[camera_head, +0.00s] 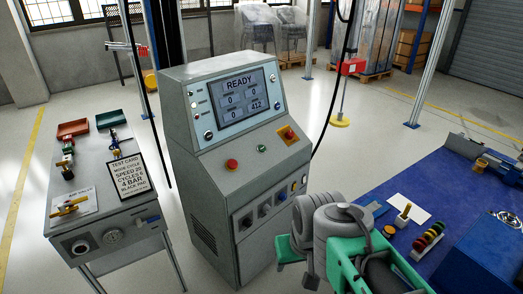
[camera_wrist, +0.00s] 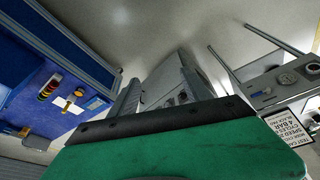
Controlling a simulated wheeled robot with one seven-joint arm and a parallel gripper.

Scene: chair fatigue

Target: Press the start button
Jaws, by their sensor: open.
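The grey control console (camera_head: 225,140) stands in the middle of the head view. Its screen (camera_head: 240,99) reads READY, with three zeros and 412. On its sloped panel are a red button (camera_head: 231,164), a small green button (camera_head: 261,148) and a red knob on a yellow plate (camera_head: 288,134). No label saying start is readable. My gripper (camera_wrist: 158,84) is open and empty in the wrist view, its two grey fingers apart, with the console's lower front beyond them. In the head view my arm is at the lower right, apart from the buttons; it hides my fingertips.
A side table (camera_head: 120,215) at the left holds coloured fittings, red and green trays (camera_head: 109,119) and a test card (camera_head: 129,175). A blue-topped bench (camera_head: 450,190) at the right holds a stack of coloured rings (camera_head: 428,238). Cables hang behind the console.

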